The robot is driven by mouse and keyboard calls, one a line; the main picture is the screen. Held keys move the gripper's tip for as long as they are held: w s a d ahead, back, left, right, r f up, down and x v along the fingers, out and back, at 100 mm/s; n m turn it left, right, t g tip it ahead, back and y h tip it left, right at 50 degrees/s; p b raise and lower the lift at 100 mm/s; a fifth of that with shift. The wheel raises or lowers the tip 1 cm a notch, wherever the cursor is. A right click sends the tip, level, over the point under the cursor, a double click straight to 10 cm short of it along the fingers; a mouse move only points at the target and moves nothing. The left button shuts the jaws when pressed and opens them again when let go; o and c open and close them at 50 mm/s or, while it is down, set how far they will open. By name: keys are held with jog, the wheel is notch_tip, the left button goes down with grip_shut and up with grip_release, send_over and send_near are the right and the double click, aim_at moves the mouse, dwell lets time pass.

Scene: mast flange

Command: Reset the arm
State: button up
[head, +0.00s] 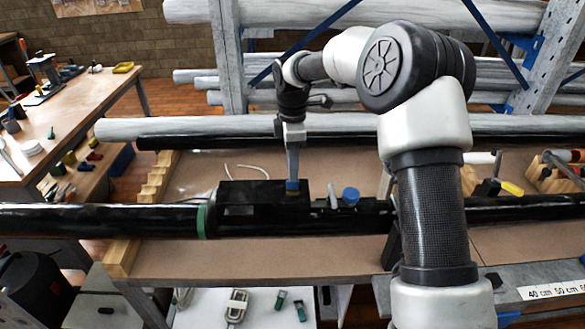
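My arm (429,200) rises at the right of the head view, bends at a large grey and black joint and reaches left over the workbench. My gripper (292,186) points down at the near end of a black box-shaped block (250,200) on the black mast tube (100,218). A small blue piece shows at the fingertips. I cannot tell whether it belongs to the gripper or to the block, or whether the fingers are apart.
A blue knob (350,196) stands on the mast assembly right of my gripper. Metal rack posts (228,60) and long grey pipes (190,128) lie behind the arm. A wooden side table (75,115) with tools stands at the left. Hand tools (511,188) lie at the right.

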jog(key=s+d+r+m+t+h, duration=0.1)
jog(key=s+d+r+m, duration=0.25)
jog(key=s+r, duration=0.35)
jog(key=s+d+r+m+t, duration=0.2)
jog(key=s+d+r+m, duration=0.15)
jog(key=s+r, duration=0.35)
jog(key=s+d+r+m+t, duration=0.1)
jog(key=s+d+m, duration=0.1)
jog(key=s+m, duration=0.4)
jog(key=s+d+r+m+t+y, duration=0.1)
jog(key=s+d+m, duration=0.2)
jog(key=s, duration=0.9)
jog(key=m, duration=0.3)
jog(key=shift+s+t, duration=0.3)
jog(key=shift+s, duration=0.05)
